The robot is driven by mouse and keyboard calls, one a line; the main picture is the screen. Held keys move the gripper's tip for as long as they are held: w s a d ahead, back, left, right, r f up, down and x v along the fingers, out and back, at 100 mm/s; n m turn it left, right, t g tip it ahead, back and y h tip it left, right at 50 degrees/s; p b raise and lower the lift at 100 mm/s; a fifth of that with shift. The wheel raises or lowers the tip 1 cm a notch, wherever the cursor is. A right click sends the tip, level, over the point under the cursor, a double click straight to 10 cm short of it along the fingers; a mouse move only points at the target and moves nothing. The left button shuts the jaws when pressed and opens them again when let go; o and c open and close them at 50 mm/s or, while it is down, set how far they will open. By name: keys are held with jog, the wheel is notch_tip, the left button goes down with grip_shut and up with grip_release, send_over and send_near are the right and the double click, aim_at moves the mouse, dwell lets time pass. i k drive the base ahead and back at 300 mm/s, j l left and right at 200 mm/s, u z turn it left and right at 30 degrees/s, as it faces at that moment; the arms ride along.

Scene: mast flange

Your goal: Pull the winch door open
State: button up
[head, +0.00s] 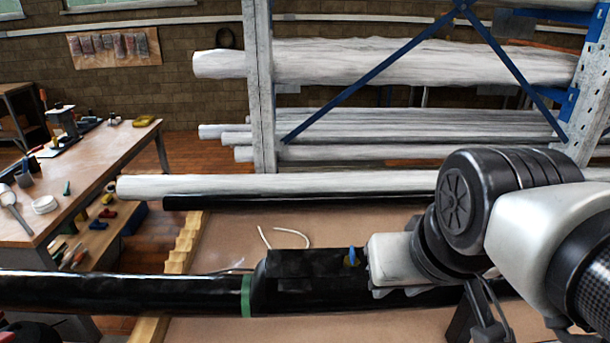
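A long black mast (120,292) lies across the front of the head view, with a green band (246,296) around it. Right of the band is a raised black section with a dark flat panel (312,263), which looks like the winch door. I cannot tell whether the panel is shut or slightly open. My gripper (357,258) is at the panel's right end, coming from the right. A small blue piece (350,257) shows there; I cannot tell whether it is a pull tab or part of my gripper. The fingertips and any contact are hidden or too small to tell.
The mast lies over a brown padded bench (220,240). A thin white cord (285,236) lies behind the panel. A white wrapped tube (280,186) and a rack with blue braces (390,75) stand behind. A tool table (95,165) is at left.

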aim_at(292, 271)
jog(key=i, duration=0.15)
jog(key=k+l, duration=0.15)
jog(key=l, duration=0.2)
jog(key=k+l, duration=0.15)
jog(key=l, duration=0.2)
jog(key=k+l+u, duration=0.1)
jog(key=l, duration=0.25)
jog(key=k+l, duration=0.2)
jog(key=l+u, duration=0.05)
jog(key=l, duration=0.05)
